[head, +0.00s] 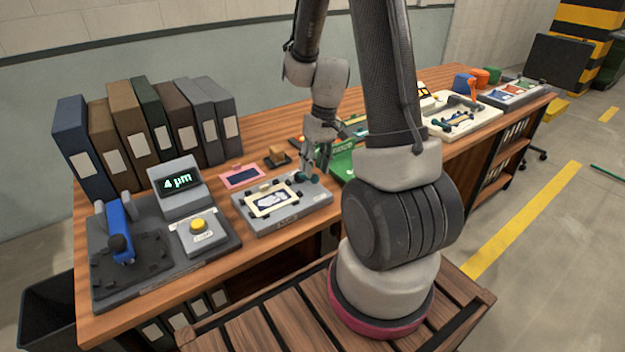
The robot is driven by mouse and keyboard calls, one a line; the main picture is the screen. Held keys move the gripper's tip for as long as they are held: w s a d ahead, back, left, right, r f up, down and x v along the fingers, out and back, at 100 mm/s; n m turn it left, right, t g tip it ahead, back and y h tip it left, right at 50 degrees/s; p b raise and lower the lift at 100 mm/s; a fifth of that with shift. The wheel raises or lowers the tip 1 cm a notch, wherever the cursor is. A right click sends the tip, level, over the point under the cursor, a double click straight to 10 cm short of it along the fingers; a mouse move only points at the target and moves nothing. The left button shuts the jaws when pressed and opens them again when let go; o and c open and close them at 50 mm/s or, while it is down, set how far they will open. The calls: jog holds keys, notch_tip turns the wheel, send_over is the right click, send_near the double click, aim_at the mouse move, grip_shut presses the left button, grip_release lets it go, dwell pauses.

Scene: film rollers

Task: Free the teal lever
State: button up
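A grey fixture (300,221) sits on the wooden bench and carries a cream frame (257,209) with a pale grey picture in it. Dark clips hold the frame's edges. A small dark teal knob (300,176), which looks like part of a lever, shows at the fixture's back right corner. My gripper (316,174) points down at that corner, right beside the knob. Its fingers partly cover the lever, so I cannot tell whether they touch it or how far apart they are. A second, cream fixture (478,122) farther right also has dark teal parts.
A grey gauge station (175,202) reading "4 µm", with a yellow button and a blue handled tool (116,225), stands left. Binders (130,125) line the back left. A pink-framed card (243,176) and small block lie behind the fixture. My arm hides the middle of the bench.

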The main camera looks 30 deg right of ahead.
aim_at(312, 178)
jog(key=f, duration=0.2)
jog(key=a+f, duration=0.1)
jog(key=f, duration=0.1)
jog(key=shift+f, duration=0.4)
grip_shut()
